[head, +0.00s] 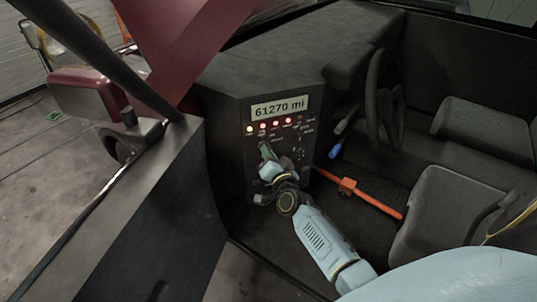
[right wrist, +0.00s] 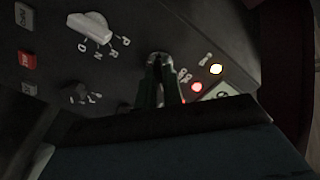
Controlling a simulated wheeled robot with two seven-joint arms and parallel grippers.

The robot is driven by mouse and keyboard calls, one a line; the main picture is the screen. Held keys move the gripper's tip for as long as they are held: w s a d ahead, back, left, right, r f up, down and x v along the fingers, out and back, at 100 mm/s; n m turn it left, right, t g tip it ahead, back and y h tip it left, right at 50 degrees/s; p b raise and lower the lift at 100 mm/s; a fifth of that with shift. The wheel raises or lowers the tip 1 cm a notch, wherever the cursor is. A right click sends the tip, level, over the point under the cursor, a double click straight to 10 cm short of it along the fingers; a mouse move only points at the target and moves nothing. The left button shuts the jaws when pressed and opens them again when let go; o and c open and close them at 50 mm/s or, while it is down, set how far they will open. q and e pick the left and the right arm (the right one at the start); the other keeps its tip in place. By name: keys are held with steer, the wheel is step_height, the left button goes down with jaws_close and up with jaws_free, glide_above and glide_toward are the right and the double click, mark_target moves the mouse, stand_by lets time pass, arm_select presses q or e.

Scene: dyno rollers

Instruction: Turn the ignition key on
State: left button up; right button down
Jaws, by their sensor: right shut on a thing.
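My right gripper (head: 266,152) reaches up to the panel's face, under a row of lit lamps. In the right wrist view, its dark green fingers (right wrist: 161,88) are shut at a round silver ignition lock (right wrist: 159,57). The key itself is hidden between the fingers, and its angle cannot be told. One yellow lamp (head: 249,129) and several red lamps (head: 275,124) are lit. My left gripper is not in view.
A pale selector knob (right wrist: 90,28) marked P, R, N, D and a red button (right wrist: 27,61) sit near the lock. A steering wheel (head: 374,100), an orange-red bar (head: 370,199) and a seat (head: 435,218) are at right. The open door (head: 150,215) is at left.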

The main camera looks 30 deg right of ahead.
stand_by(0.3)
steer(key=c, duration=1.5)
jaws_free()
steer(key=p+v, duration=0.1)
steer(key=v, duration=1.2)
steer(key=shift+s+a+p, duration=0.1)
steer(key=shift+s+p, duration=0.1)
steer(key=shift+p, duration=0.1)
